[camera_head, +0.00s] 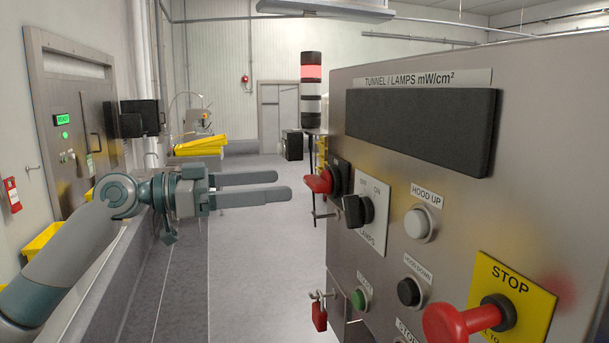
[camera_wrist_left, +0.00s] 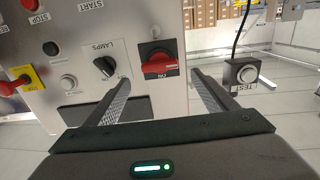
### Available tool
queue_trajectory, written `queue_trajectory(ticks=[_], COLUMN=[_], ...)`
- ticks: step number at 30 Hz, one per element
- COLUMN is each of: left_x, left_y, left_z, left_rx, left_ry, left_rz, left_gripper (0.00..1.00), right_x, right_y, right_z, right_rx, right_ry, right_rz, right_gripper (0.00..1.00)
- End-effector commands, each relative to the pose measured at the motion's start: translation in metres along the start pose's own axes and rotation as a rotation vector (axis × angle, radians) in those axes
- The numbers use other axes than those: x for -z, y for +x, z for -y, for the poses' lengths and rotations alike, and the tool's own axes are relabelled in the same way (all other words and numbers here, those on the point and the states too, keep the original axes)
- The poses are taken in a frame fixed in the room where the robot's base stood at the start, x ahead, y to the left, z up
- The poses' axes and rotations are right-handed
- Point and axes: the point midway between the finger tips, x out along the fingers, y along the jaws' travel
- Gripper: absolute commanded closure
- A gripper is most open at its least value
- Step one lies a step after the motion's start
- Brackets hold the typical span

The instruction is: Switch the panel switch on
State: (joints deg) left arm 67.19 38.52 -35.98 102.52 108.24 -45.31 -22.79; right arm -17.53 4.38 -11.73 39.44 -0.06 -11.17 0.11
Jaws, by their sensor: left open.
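The metal control panel (camera_head: 480,225) stands at the right in the head view. On its left edge is a rotary switch with a red handle (camera_head: 319,183) on a black base; it also shows in the left wrist view (camera_wrist_left: 160,68), its handle lying roughly across its plate. Beside it is the black LAMPS knob (camera_head: 357,210) with OFF and ON marks, also in the left wrist view (camera_wrist_left: 104,67). My left gripper (camera_head: 288,186) is open and empty, its fingers pointing at the red-handled switch with a gap. In the left wrist view the switch lies between the fingers. My right gripper is not in view.
A red STOP button (camera_head: 458,322) on a yellow plate protrudes from the panel. HOOD UP (camera_head: 419,223) and HOOD DOWN (camera_head: 410,292) buttons sit near the LAMPS knob. A red padlock (camera_head: 319,312) hangs below. A TEST box (camera_wrist_left: 240,74) is beside the panel in the wrist view.

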Motion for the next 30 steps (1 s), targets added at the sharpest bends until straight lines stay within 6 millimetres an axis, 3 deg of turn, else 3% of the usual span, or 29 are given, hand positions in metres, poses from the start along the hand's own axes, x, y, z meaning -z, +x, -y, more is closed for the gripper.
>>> queue_trajectory(ticks=[3,9,16,27,30], left_x=[0.003,0.003,0.001,0.000,0.000], left_y=[0.015,0.048,0.068,0.072,0.071], left_z=[-0.001,-0.001,0.000,0.000,0.000], left_rx=[-0.002,-0.002,-0.001,0.000,0.000], left_ry=[0.000,-0.001,0.000,0.000,0.000], left_rz=[0.000,0.000,0.000,0.000,0.000], left_gripper=[0.22,0.22,0.22,0.22,0.43], right_x=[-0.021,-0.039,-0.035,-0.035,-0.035], right_y=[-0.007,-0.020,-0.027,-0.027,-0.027], right_z=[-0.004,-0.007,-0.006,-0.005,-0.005], right_rx=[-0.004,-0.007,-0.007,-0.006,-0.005], right_ry=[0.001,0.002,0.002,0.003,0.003], right_rz=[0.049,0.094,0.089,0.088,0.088], right_gripper=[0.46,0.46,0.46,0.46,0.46])
